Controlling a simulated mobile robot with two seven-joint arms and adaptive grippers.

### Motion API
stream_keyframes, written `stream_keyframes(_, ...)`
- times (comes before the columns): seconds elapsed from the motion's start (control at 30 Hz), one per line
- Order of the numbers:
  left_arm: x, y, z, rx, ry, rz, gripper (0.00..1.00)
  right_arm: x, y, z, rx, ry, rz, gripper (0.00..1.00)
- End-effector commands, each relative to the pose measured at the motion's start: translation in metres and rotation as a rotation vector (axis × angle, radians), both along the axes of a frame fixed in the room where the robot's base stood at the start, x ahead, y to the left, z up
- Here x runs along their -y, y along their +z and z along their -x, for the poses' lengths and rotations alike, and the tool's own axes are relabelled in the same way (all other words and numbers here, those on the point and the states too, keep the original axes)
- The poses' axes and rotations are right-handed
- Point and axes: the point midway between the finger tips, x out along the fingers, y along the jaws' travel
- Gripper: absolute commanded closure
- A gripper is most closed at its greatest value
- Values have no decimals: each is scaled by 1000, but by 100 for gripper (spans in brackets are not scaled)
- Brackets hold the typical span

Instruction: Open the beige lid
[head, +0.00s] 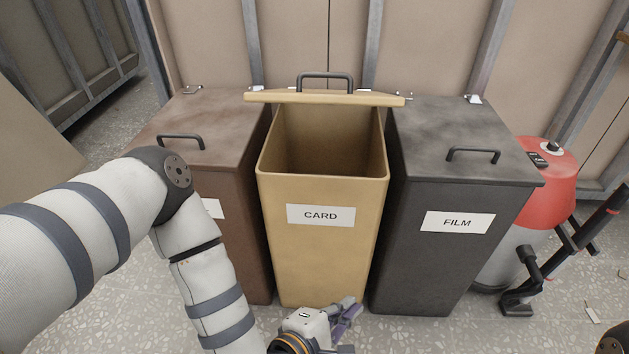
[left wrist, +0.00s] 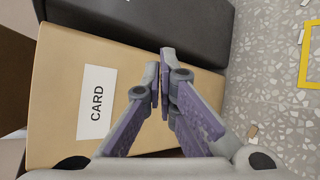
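The beige lid (head: 275,98) is raised at the back of the beige bin marked CARD (head: 320,255), and the bin's dark inside shows from above. Its dark handle (head: 325,76) stands up behind the lid's edge. My left gripper (head: 348,312) is low in front of the bin, below its label and away from the lid. In the left wrist view my left gripper (left wrist: 161,72) has its fingertips together with nothing seen between them, and the bin's front (left wrist: 60,120) lies beyond. My right gripper is not in view.
A brown bin (head: 235,180) stands left of the beige one and a dark grey bin marked FILM (head: 425,265) stands right, both with lids down. A red and grey vacuum (head: 550,180) is at the far right. Beige wall panels with metal posts are behind.

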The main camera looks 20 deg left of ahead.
Motion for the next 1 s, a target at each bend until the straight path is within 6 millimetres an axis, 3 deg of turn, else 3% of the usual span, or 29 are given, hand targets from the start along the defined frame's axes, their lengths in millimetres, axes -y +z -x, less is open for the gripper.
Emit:
stream_keyframes(0.03, -16, 3, -53, 135, 211, 235, 100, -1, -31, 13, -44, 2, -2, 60)
stream_keyframes(0.1, -46, 49, -108, 347, 422, 574, 100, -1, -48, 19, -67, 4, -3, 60)
stream_keyframes(0.2, -87, 100, -141, 583, 561, 928, 100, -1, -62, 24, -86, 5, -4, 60)
stream_keyframes(0.37, -114, 135, -153, 727, 601, 1137, 100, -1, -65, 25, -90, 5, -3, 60)
stream_keyframes(0.47, -117, 143, -164, 731, 598, 1141, 100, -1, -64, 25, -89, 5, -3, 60)
stream_keyframes(0.87, -139, 172, -241, 725, 599, 1137, 100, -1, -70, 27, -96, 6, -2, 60)
stream_keyframes(1.0, -140, 196, -250, 723, 597, 1137, 100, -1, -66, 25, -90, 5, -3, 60)
